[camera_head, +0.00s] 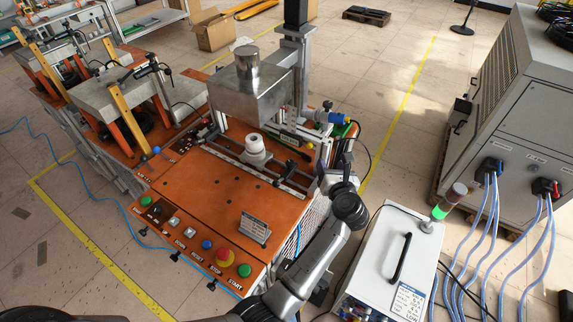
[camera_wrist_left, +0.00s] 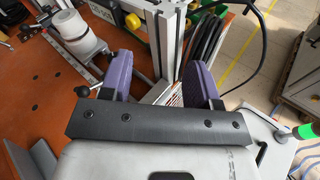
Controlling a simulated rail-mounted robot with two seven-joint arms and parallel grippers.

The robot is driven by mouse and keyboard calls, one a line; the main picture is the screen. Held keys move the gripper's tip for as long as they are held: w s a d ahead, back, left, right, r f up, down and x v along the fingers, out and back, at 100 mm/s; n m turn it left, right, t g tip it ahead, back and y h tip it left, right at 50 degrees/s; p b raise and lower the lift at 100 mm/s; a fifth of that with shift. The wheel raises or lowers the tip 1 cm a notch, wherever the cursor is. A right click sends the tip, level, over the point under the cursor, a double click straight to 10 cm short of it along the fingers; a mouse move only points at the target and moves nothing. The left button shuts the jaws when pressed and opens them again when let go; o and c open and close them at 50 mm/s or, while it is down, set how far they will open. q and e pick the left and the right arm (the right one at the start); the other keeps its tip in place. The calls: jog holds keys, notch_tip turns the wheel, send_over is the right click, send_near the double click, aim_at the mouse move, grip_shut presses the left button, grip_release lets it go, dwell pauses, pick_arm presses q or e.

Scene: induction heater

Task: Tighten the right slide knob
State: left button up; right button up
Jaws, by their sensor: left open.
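The slide rail (camera_head: 232,158) with a scale runs across the orange bench, with a white cylindrical part (camera_head: 254,144) on its carriage. A small black knob (camera_wrist_left: 82,91) sits at the rail's right end in the left wrist view, just left of one purple finger. In the head view a dark knob (camera_head: 290,165) shows near that end. My left gripper (camera_wrist_left: 160,78) is open, with its two purple fingers apart and nothing seen between them. In the head view my left gripper (camera_head: 338,167) is beside the bench's right edge, its fingers partly hidden. My right gripper is not seen.
A metal heater box (camera_head: 245,95) and an upright post (camera_head: 303,70) stand behind the rail. A blue valve fitting (camera_head: 336,118) is close behind my left gripper. Buttons (camera_head: 225,256) line the bench's front. A white cabinet (camera_head: 385,260) stands right of my arm.

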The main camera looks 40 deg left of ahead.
aim_at(292, 165)
pick_arm(q)
jog(key=s+a+f+n+g, duration=0.2)
jog(key=s+f+n+g, duration=0.2)
jog(key=s+n+g, duration=0.15)
jog(key=shift+n, duration=0.55)
jog(key=x, duration=1.2)
jog(key=shift+w+a+r, duration=0.2)
jog(key=shift+w+r, duration=0.1)
jog(key=shift+w+a+f, duration=0.2)
jog(key=shift+a+f, duration=0.1)
jog(key=shift+a, duration=0.25)
jog(key=shift+c, duration=0.2)
jog(key=c, duration=0.9)
jog(key=shift+o, duration=0.2)
